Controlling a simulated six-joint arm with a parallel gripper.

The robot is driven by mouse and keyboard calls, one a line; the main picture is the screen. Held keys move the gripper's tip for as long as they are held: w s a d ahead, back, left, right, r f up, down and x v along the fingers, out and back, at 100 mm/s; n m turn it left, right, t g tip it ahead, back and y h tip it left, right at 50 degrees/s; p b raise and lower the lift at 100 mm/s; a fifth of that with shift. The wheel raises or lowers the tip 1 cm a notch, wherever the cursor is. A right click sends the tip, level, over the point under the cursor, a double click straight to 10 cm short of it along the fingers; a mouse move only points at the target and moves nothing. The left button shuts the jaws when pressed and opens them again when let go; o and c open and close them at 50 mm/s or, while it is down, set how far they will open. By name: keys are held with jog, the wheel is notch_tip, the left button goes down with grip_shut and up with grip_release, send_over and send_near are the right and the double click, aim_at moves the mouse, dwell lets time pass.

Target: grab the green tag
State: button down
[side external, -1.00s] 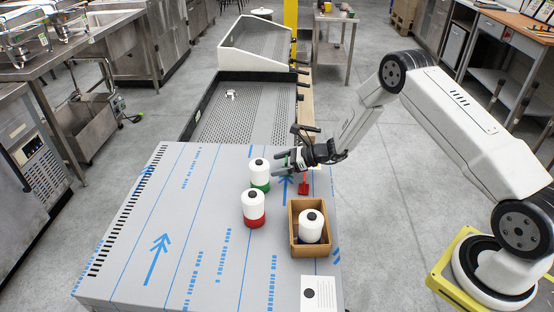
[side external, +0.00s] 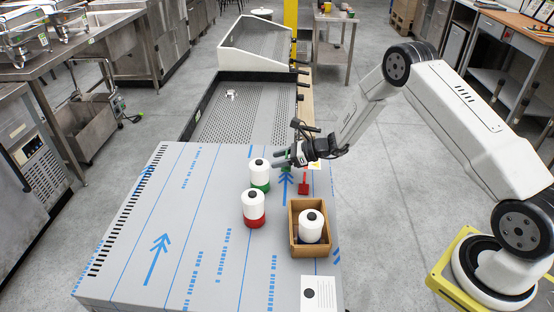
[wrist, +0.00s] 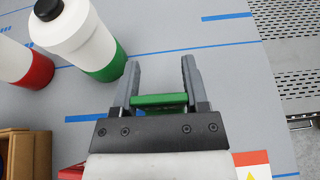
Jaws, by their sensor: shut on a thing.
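The green tag (wrist: 160,100) lies crosswise between my two fingers in the wrist view, and they are shut on it. My gripper (side external: 277,158) is over the far right part of the wrapped worktop (side external: 190,240) in the side view. There the tag is mostly hidden by the fingers. A white bottle with a green base (side external: 259,174) stands just left of the fingertips; it also shows in the wrist view (wrist: 78,38).
A white bottle with a red base (side external: 253,208) stands nearer the camera. A brown open box (side external: 294,232) holds another white bottle (side external: 311,226). A red tag (side external: 304,187) lies below my gripper. The worktop's left half is clear.

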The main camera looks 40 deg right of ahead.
jog(key=s+r, duration=1.1)
jog(key=s, duration=0.3)
jog(key=shift+a, duration=0.3)
jog(key=shift+r, duration=0.1)
